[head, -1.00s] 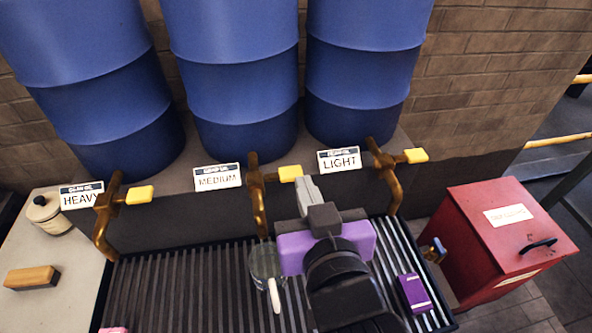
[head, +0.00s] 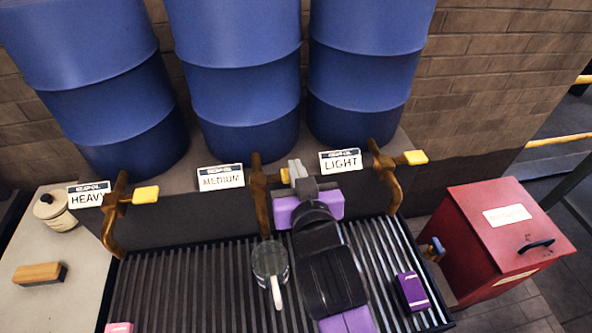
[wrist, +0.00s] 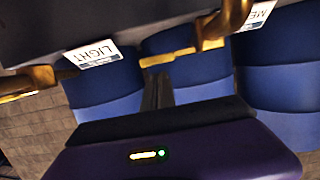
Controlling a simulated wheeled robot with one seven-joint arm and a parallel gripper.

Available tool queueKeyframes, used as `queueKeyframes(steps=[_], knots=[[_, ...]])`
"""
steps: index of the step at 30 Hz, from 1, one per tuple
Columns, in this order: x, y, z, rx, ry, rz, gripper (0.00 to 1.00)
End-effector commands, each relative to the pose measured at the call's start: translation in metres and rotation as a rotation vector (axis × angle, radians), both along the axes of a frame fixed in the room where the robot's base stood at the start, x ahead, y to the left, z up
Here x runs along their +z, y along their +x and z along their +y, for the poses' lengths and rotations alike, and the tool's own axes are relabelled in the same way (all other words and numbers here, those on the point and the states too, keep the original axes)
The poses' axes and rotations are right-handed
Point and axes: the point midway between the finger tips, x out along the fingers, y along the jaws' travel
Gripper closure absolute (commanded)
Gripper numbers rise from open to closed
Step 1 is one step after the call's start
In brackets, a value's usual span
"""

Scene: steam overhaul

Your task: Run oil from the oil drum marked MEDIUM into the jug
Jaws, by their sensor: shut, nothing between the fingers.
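The blue drum (head: 243,105) behind the MEDIUM sign (head: 220,177) is the middle of three. Its brass tap (head: 260,195) has a yellow lever (head: 285,176), which also shows in the wrist view (wrist: 167,59). The clear jug (head: 269,261) stands on the slatted rack under this tap's spout, its pale handle toward the front. No oil stream is visible. My gripper (head: 297,168) is shut and empty at the right end of the yellow lever, partly covering it. In the wrist view the fingertips (wrist: 158,90) are close to the lever; I cannot tell if they touch.
The HEAVY tap (head: 112,215) and LIGHT tap (head: 387,175) stand either side. A purple box (head: 411,292) and a pink item (head: 119,328) lie on the slatted rack (head: 190,280). A red bin (head: 497,240) stands right; a brush (head: 39,274) and lidded pot (head: 55,210) sit left.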

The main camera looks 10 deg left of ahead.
Motion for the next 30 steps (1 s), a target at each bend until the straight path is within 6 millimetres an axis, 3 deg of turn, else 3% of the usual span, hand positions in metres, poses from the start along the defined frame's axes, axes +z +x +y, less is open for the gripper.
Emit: queueKeyframes(steps=[15,26,30], knots=[[-0.010,0.000,0.000,0.001,0.009,0.003,1.00],[-0.037,0.002,-0.007,-0.002,0.389,0.115,1.00],[-0.033,0.001,-0.006,0.002,0.377,0.111,1.00]])
